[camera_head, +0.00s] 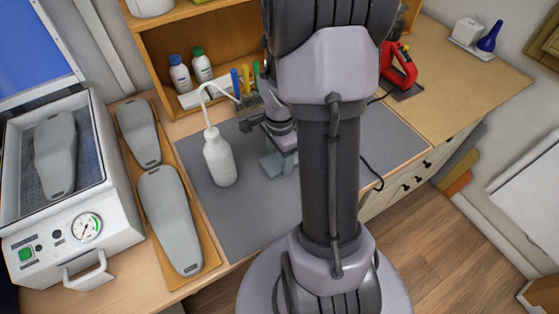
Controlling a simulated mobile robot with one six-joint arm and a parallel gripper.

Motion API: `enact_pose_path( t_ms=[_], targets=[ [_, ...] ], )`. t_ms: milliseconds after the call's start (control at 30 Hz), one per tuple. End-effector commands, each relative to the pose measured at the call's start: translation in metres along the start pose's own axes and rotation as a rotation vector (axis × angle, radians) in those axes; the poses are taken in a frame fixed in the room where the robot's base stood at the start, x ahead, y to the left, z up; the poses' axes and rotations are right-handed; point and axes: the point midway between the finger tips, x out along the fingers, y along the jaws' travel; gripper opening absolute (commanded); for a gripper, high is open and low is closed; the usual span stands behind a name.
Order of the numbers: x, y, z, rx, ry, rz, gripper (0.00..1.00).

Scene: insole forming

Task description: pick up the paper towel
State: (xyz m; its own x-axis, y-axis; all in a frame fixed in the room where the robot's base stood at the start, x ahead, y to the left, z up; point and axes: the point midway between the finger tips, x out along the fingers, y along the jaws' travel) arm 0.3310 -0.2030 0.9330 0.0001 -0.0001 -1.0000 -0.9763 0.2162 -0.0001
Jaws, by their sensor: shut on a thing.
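My gripper (279,148) is low over the grey mat, left of my arm's thick dark link, which hides part of it. It is shut on a pale blue-grey piece (270,166) that looks like the paper towel. The piece is small and partly covered, so its outline is unclear. I cannot tell whether it touches the mat.
A white wash bottle (218,158) with a bent spout stands close left on the grey mat (210,205). Coloured tools (246,78) stand behind my gripper. Grey insole forms (170,220) and a white forming machine (85,235) are at left. A red tool (398,68) is at right.

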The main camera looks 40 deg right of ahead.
Motion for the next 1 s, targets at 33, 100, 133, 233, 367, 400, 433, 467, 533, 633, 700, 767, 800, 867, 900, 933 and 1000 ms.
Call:
enact_pose_path(
  t_ms=[33, 100, 133, 233, 367, 400, 433, 467, 533, 633, 700, 767, 800, 867, 900, 933, 1000],
  targets=[
    [0.0, 0.0, 0.0, 0.0, 0.0, 0.0, 0.23],
    [-0.001, 0.0, 0.0, 0.0, 0.0, 0.0, 0.23],
    [-0.002, 0.0, 0.0, 0.0, 0.0, 0.0, 0.23],
    [-0.011, 0.0, 0.0, 0.0, 0.0, -0.001, 0.23],
    [-0.032, 0.0, 0.0, 0.0, 0.0, -0.001, 0.23],
    [-0.039, 0.0, 0.0, 0.0, 0.0, -0.002, 0.23],
    [-0.041, 0.004, 0.001, 0.001, 0.0, -0.001, 0.23],
    [-0.039, 0.01, 0.003, 0.001, -0.001, 0.001, 0.23],
    [-0.04, 0.025, 0.007, 0.001, 0.0, 0.001, 0.23],
    [-0.042, 0.048, 0.013, 0.0, 0.0, 0.001, 0.23],
    [-0.043, 0.065, 0.018, 0.001, 0.0, 0.001, 0.23],
    [-0.045, 0.08, 0.023, 0.001, 0.0, 0.0, 0.23],
    [-0.046, 0.09, 0.026, 0.001, 0.0, 0.0, 0.23],
    [-0.047, 0.106, 0.03, 0.001, 0.0, 0.001, 0.23],
    [-0.038, 0.105, 0.029, 0.001, 0.003, -0.007, 0.23],
    [-0.036, 0.106, 0.029, 0.0, 0.004, -0.007, 0.23],
    [-0.035, 0.111, 0.031, 0.0, 0.003, -0.006, 0.23]
  ],
)
